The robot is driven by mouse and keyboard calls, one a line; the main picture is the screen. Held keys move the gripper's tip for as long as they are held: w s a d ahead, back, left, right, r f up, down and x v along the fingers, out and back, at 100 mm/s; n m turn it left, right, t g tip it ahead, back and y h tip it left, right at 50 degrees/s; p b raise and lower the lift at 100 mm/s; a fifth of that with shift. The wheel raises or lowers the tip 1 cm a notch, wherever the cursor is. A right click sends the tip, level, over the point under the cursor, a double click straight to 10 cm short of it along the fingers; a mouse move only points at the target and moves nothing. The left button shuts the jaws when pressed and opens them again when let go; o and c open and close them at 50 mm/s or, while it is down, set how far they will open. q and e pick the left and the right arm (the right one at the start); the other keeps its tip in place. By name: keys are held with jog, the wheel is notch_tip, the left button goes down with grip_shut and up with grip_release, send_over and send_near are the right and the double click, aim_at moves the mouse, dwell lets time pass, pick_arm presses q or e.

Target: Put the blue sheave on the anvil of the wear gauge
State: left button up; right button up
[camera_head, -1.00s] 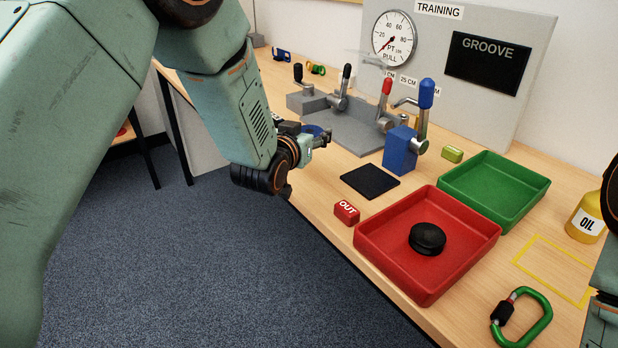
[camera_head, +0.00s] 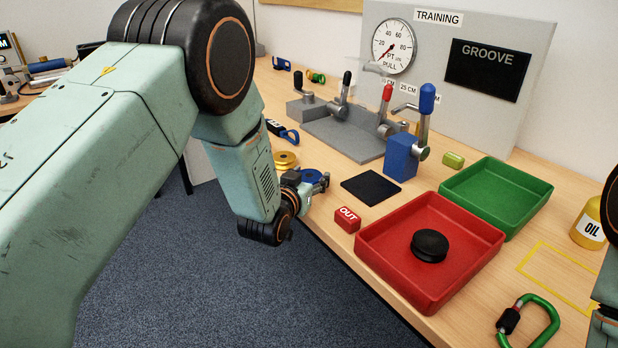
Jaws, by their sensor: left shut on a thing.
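My left gripper (camera_head: 318,184) is shut on the blue sheave (camera_head: 311,175), low over the bench's front edge. The gripper's jaws hide part of the sheave. To its right stands a blue block with a blue-knobbed lever (camera_head: 401,156), in front of the grey panel with the black GROOVE display (camera_head: 487,68). I cannot tell for sure which part is the wear gauge's anvil.
A red tray (camera_head: 380,243) holds a black sheave (camera_head: 429,246); a green tray (camera_head: 535,200) is behind it. A red OUT block (camera_head: 347,219) stands beside the red tray. A grey fixture with levers (camera_head: 345,135) stands behind. A yellow sheave (camera_head: 286,160) is near my left gripper.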

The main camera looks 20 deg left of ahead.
pick_arm(q)
jog(key=shift+f, duration=0.1)
jog(key=o, duration=1.2)
